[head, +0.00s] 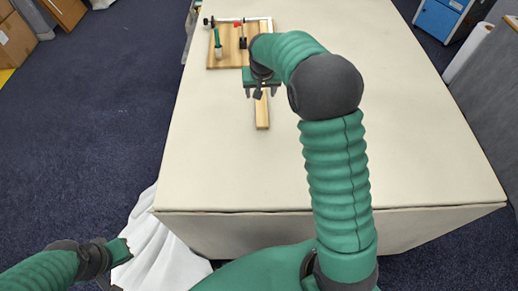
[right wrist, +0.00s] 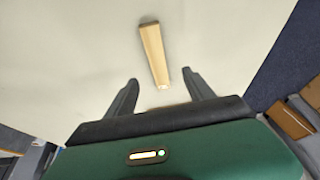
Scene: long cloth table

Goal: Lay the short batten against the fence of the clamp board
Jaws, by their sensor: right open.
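The short batten (head: 262,112) is a pale wooden strip lying on the cloth table, just in front of the clamp board (head: 226,61). The board is wooden, with a metal fence (head: 250,19) along its far edge.
A green-handled tool (head: 218,40) and a red-tipped clamp (head: 240,30) are on the board. My right arm hides part of the board's right side. The cloth table (head: 420,130) is clear to the right. A blue cabinet (head: 440,17) stands beyond it.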

